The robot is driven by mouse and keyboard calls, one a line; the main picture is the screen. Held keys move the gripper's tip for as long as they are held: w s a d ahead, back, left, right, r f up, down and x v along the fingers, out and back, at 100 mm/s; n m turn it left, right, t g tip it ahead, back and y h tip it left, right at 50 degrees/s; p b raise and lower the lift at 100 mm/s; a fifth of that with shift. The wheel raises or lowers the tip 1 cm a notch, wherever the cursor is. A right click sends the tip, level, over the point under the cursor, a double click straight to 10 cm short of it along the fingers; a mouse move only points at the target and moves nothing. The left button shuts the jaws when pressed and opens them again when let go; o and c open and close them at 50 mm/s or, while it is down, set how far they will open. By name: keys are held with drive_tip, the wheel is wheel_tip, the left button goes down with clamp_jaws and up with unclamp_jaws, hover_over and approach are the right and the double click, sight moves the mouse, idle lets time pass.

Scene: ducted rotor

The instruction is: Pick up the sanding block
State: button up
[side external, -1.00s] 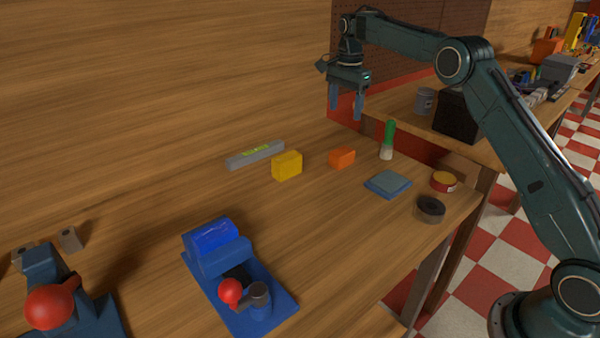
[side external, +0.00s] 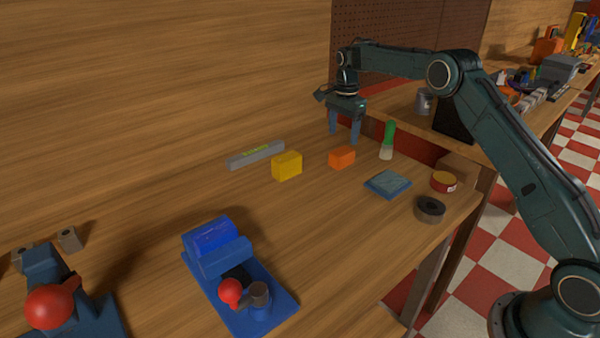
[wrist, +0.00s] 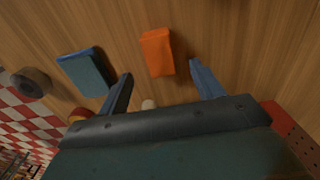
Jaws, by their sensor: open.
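A small orange block (side external: 342,157), which looks like the sanding block, lies on the wooden bench right of a yellow block (side external: 287,165). My gripper (side external: 344,138) is open and empty just above and behind the orange block, fingers pointing down. In the wrist view the orange block (wrist: 157,52) shows ahead of the gap between the two fingertips (wrist: 160,69), nearer the left one's side at its lower end. No contact with the fingers shows. No label on either block tells which is the sanding block.
A green-handled brush (side external: 388,142) stands close to the right. A blue pad (side external: 388,184), a round tin (side external: 444,182) and a tape roll (side external: 430,209) lie farther right. A grey level (side external: 256,155) lies left.

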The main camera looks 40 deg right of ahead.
sight(342, 151)
drive_tip(key=shift+f, duration=1.25)
drive_tip(key=shift+d+f, duration=0.1)
drive_tip(key=shift+f, duration=2.5)
drive_tip(key=c, duration=1.1)
drive_tip(key=shift+r, duration=0.2)
wheel_tip(342, 151, up, 20)
drive_tip(key=shift+f, duration=0.2)
